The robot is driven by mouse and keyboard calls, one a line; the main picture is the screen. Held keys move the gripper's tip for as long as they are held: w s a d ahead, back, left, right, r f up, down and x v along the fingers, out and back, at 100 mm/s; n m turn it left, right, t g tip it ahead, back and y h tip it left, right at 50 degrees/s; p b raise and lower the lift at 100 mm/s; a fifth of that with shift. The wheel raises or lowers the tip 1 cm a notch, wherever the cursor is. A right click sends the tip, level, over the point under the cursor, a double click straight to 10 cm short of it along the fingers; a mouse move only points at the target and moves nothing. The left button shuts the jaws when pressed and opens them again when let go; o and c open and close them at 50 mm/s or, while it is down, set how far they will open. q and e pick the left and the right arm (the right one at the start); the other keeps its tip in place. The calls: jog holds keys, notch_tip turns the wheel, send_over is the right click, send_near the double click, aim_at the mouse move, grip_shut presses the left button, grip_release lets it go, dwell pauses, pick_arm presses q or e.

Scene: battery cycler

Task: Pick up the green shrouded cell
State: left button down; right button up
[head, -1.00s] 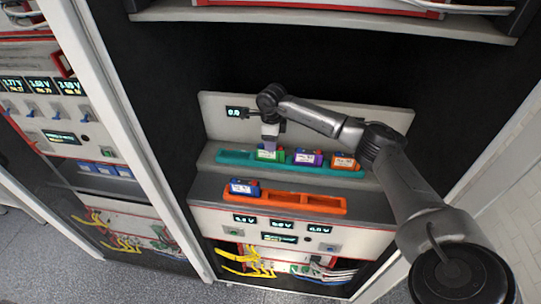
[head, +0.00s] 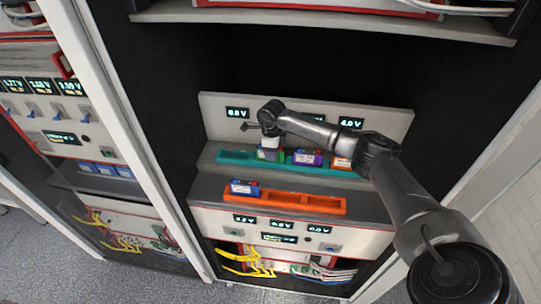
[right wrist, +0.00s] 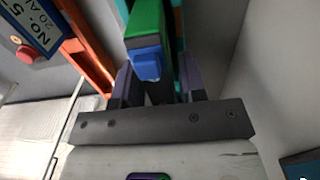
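The green shrouded cell (head: 267,155), with a white label and a blue part, sits at the left of the teal tray (head: 232,157). My right gripper (head: 269,144) is directly above it in the head view, pointing down and partly covering it. In the right wrist view, the fingers of my right gripper (right wrist: 157,82) are spread apart. The green cell (right wrist: 146,28) and its blue end lie at or just beyond the fingertips, nearer the left finger. I cannot tell whether they touch. My left gripper is not in view.
A purple cell (head: 307,158) and an orange cell (head: 341,163) sit to the right in the teal tray; my arm partly covers the orange one. An orange tray (head: 289,199) in front holds a blue cell (head: 243,188) at its left end. A display panel stands behind.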

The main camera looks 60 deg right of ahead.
grip_shut()
jog(key=shift+r, duration=0.2)
jog(key=shift+r, duration=0.2)
notch_tip(320, 180, up, 4)
jog(key=shift+f, duration=0.25)
jog(key=s+a+r, duration=0.2)
jog(key=s+r, duration=0.1)
jog(key=s, duration=0.2)
jog(key=s+a+r+b, duration=0.1)
jog(key=s+a+r, duration=0.2)
jog(key=s, duration=0.2)
jog(key=shift+s+r, duration=0.25)
jog(key=shift+r, duration=0.15)
